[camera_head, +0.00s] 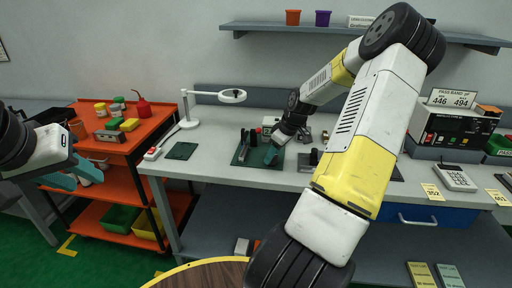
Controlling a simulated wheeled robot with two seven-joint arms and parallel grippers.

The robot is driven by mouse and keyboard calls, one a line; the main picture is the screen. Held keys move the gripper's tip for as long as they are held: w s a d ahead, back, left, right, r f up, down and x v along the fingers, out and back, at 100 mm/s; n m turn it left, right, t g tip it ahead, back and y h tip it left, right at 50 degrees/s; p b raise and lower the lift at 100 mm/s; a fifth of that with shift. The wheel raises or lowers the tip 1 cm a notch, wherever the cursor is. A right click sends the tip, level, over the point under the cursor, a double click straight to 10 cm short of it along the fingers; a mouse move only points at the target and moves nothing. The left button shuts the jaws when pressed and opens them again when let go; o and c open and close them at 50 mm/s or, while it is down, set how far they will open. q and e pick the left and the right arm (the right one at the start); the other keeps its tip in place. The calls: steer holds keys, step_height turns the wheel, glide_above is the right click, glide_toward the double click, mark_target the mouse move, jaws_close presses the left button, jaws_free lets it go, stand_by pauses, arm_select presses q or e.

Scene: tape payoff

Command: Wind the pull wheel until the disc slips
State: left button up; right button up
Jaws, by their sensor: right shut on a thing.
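A small rig stands on a dark green board (262,165) on the grey bench, with dark upright parts (243,138) on its left. My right gripper (271,156) reaches down over the board from behind my own arm. Its teal fingers are shut on a small part of the rig, seemingly the pull wheel. The wheel itself and the disc are too small or hidden to make out. My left gripper (76,176) is far off at the left, in front of the orange cart. Its teal fingers are apart and empty.
A white lamp (231,96) and a dark green mat (181,151) are left of the rig. A black meter box (455,131) and a calculator (455,178) stand at the right. The orange cart (160,130) holds several small items. A round wooden top (205,275) is in front.

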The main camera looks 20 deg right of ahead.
steer(key=m, duration=0.2)
steer(key=m+h, duration=0.1)
steer(key=m, duration=0.1)
steer(key=m+t+h, duration=0.1)
steer(key=m, duration=0.2)
steer(key=shift+a+r, duration=0.1)
steer(key=shift+a, duration=0.2)
steer(key=shift+m+h, duration=0.9)
steer(key=shift+m, duration=0.9)
steer(key=o, duration=1.4)
steer(key=shift+c, duration=0.2)
steer(key=v, duration=0.7)
steer(key=shift+r, duration=0.3)
